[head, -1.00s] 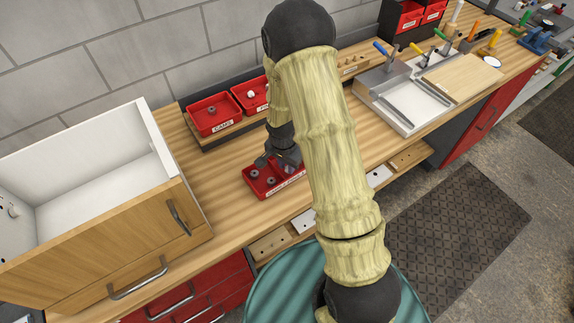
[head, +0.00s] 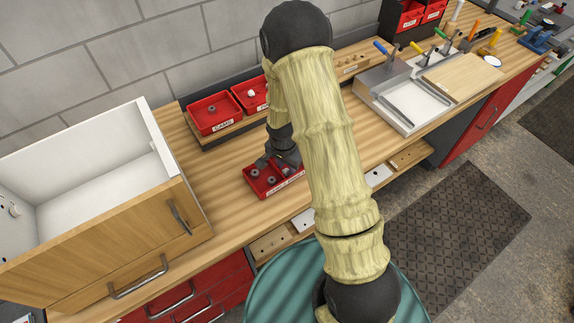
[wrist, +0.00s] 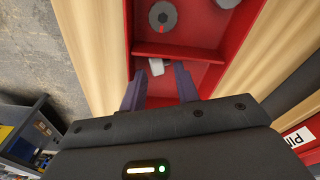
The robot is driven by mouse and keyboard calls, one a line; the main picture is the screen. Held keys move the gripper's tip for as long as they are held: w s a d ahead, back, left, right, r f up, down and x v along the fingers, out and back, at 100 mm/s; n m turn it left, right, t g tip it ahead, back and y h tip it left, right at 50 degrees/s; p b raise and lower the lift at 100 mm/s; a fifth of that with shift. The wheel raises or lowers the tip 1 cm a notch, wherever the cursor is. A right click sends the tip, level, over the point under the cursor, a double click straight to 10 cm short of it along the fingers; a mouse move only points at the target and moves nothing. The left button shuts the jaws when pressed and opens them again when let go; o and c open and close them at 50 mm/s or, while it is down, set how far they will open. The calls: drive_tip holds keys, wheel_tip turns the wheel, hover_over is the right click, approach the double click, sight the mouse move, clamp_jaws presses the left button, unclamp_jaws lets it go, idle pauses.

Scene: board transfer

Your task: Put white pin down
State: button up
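The white pin (wrist: 157,66) lies in a compartment of a red tray (wrist: 185,52), seen in the wrist view just beyond and between my fingertips. My gripper (wrist: 160,70) is open, its two dark fingers apart, with a visible gap between each finger and the pin. In the head view my gripper (head: 281,162) is low over the labelled red tray (head: 265,194) at the bench's front. The pin is hidden there behind my gripper and arm. A dark round cam (wrist: 162,16) lies in the other compartment, beyond a red divider.
Two red bins, one labelled CAMS (head: 215,113) and one holding a white piece (head: 251,93), stand on a rack behind. An open white cabinet (head: 90,165) is at left. A grey fixture (head: 405,98) is at right. Bare bench lies left of the tray.

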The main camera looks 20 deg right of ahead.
sight(285, 172)
wheel_tip(285, 172, up, 12)
drive_tip(key=b, duration=0.1)
drive_tip(key=shift+s+a+f, duration=0.2)
drive_tip(key=shift+s+a, duration=0.25)
idle(0.3)
drive_tip(key=s+d+r+n+t, duration=0.1)
drive_tip(key=s+r+n, duration=0.6)
drive_tip(key=s, duration=0.6)
drive_tip(key=n, duration=0.2)
drive_tip(key=shift+d+r+n+t+y, duration=0.2)
drive_tip(key=shift+d+n+t+y, duration=0.1)
drive_tip(key=shift+n+t+y, duration=0.1)
